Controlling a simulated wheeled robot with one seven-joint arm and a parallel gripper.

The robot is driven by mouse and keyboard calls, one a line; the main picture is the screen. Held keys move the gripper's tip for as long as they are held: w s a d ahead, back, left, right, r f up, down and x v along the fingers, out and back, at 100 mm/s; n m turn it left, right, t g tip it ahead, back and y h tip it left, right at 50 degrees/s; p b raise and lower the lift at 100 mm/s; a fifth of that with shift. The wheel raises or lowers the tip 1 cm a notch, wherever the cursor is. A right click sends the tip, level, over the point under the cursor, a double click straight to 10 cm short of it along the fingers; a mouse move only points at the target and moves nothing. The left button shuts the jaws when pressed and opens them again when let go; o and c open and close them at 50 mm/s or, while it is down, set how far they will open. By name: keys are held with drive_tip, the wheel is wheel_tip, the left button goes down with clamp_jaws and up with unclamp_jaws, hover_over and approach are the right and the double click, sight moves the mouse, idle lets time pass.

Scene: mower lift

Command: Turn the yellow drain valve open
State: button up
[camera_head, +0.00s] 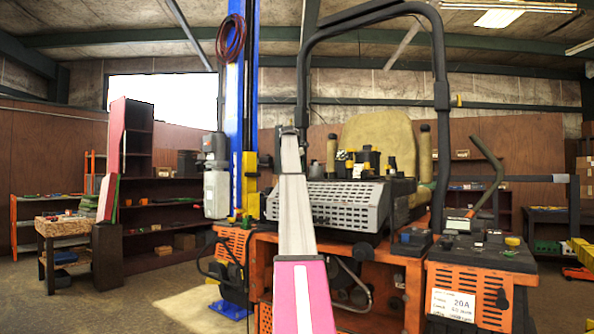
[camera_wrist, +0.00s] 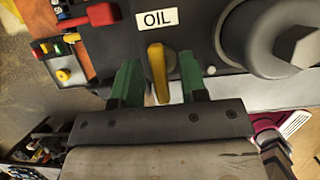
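The yellow drain valve handle (camera_wrist: 157,68) stands upright in the wrist view, just below a white OIL label (camera_wrist: 155,19). My gripper (camera_wrist: 160,63) has its two green fingers apart, one on each side of the yellow handle. Small gaps show between the handle and both fingers, so it is not clamped. The lower end of the handle runs down towards the gripper's dark body. In the head view the orange mower (camera_head: 380,275) stands on the right behind my arm; the valve cannot be made out there.
In the wrist view a red handle (camera_wrist: 90,18) lies at upper left, and a large dark round part with a hex nut (camera_wrist: 296,47) is close on the right. In the head view a blue lift post (camera_head: 236,120) stands left of the mower. Open floor lies at left.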

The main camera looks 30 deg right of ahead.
drive_tip(key=v, duration=1)
drive_tip(key=shift+r, duration=0.2)
